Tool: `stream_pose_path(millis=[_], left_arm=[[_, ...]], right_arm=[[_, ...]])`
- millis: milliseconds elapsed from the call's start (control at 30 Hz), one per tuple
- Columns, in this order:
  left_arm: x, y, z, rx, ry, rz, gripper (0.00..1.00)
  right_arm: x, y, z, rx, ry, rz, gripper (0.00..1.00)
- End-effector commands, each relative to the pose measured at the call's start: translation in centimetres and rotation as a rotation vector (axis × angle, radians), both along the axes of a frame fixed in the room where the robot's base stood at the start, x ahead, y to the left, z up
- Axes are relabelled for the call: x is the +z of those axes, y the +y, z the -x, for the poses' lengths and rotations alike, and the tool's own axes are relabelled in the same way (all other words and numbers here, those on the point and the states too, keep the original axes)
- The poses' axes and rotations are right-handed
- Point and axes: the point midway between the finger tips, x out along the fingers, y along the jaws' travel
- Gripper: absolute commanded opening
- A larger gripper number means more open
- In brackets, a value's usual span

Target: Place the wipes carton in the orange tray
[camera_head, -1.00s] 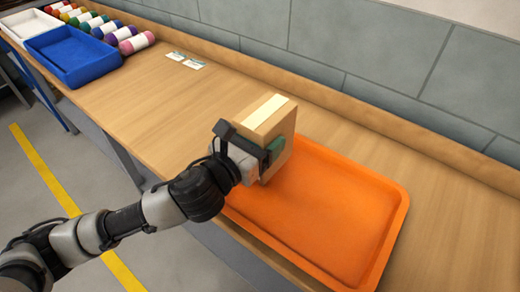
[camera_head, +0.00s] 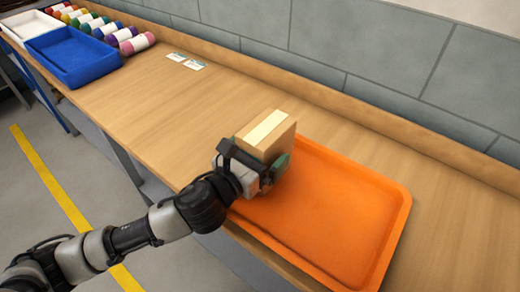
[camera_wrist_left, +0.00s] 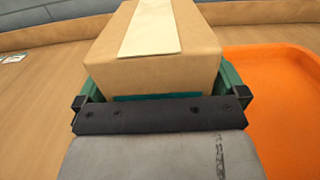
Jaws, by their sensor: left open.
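The wipes carton (camera_head: 268,136) is a brown cardboard box with a pale strip along its top. It stands at the left end of the orange tray (camera_head: 335,225), by the tray's far left corner. My left gripper (camera_head: 268,174) is around the lower part of the carton, with its green-lined jaws open on either side. In the left wrist view the carton (camera_wrist_left: 158,45) sits between the jaws and the tray (camera_wrist_left: 275,110) shows on the right. The carton's base is hidden, so I cannot tell whether it rests on the tray floor or the rim. My right gripper is out of view.
A blue tray (camera_head: 75,58), a white tray (camera_head: 28,25) and several coloured rolls (camera_head: 120,35) stand at the far left of the wooden bench (camera_head: 165,105). Two small cards (camera_head: 185,61) lie near the wall ledge. The orange tray's middle and right are empty.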

Motion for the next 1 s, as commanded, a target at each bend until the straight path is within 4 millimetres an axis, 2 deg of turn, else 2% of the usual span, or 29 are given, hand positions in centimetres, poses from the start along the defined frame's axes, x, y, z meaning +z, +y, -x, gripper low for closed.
stream_pose_path(millis=[133, 233, 600, 700, 833, 1000], left_arm=[[0.5, 0.0, 0.0, 0.0, -0.001, 0.001, 1.0], [0.2, 0.7, 0.9, 0.0, 0.0, -0.001, 1.0], [0.1, 5.2, 7.2, -0.001, 0.002, -0.003, 1.0], [0.1, 6.2, 8.4, 0.001, 0.001, -0.002, 1.0], [0.2, 6.8, 9.4, 0.0, 0.001, -0.001, 1.0], [0.3, 7.1, 9.7, 0.0, -0.001, 0.001, 1.0]], right_arm=[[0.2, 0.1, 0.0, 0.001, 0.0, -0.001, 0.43], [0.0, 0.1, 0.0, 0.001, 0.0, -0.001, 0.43], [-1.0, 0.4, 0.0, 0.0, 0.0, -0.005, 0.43], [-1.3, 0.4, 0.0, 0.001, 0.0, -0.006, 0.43], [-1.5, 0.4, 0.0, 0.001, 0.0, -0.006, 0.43], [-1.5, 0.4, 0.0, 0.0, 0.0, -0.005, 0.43]])
